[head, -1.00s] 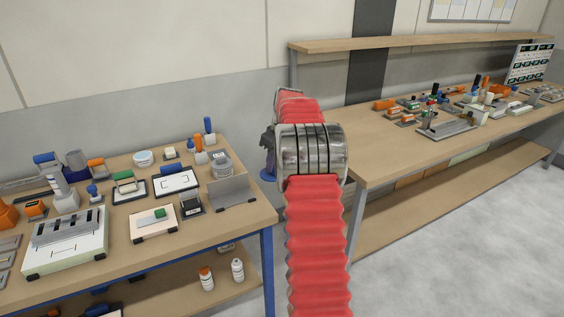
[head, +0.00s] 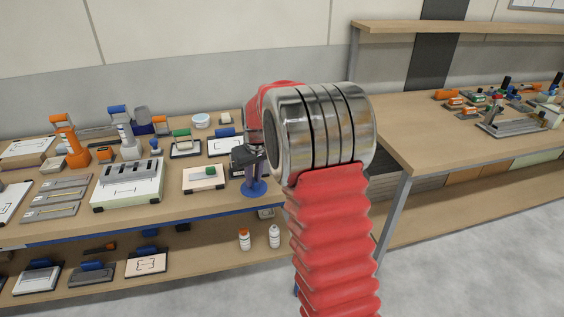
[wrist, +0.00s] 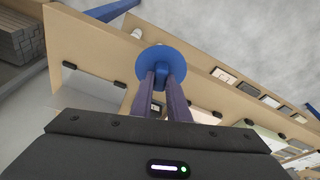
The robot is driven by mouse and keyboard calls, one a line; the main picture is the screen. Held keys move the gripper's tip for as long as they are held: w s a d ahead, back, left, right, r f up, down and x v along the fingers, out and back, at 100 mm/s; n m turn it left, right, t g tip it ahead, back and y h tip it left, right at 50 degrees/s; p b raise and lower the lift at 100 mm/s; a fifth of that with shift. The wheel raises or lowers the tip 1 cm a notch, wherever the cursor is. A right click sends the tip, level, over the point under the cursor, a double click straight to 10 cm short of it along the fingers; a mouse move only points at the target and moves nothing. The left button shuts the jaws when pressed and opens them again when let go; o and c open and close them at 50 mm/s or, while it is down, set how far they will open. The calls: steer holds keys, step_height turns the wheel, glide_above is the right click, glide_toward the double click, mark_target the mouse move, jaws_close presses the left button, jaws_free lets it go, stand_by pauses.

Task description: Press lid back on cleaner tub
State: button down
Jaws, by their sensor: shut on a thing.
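My gripper (head: 254,174) is shut on a round blue lid (head: 254,188), which hangs below the fingers at the front right of the left-hand table. In the wrist view the lid (wrist: 166,56) is a blue disc at the ends of my two dark fingers (wrist: 165,80). A short, round white and pale blue tub (head: 201,120) stands at the back of that table, to the left of my gripper. It looks like the cleaner tub, but its label is too small to read. My arm hides part of the table's right end.
The left-hand table (head: 75,222) is crowded with trays, blocks and handled tools. A second bench (head: 425,150) is at the right. Open floor (head: 470,260) lies at the lower right.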

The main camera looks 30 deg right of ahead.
steer(key=s+a+f, duration=0.1)
steer(key=s+a, duration=0.2)
steer(key=a, duration=0.5)
steer(key=s+a+f, duration=0.2)
steer(key=s+a, duration=0.1)
steer(key=a, duration=0.5)
steer(key=shift+s+a+f, duration=0.2)
steer(key=shift+s+a, duration=0.2)
steer(key=shift+a, duration=0.1)
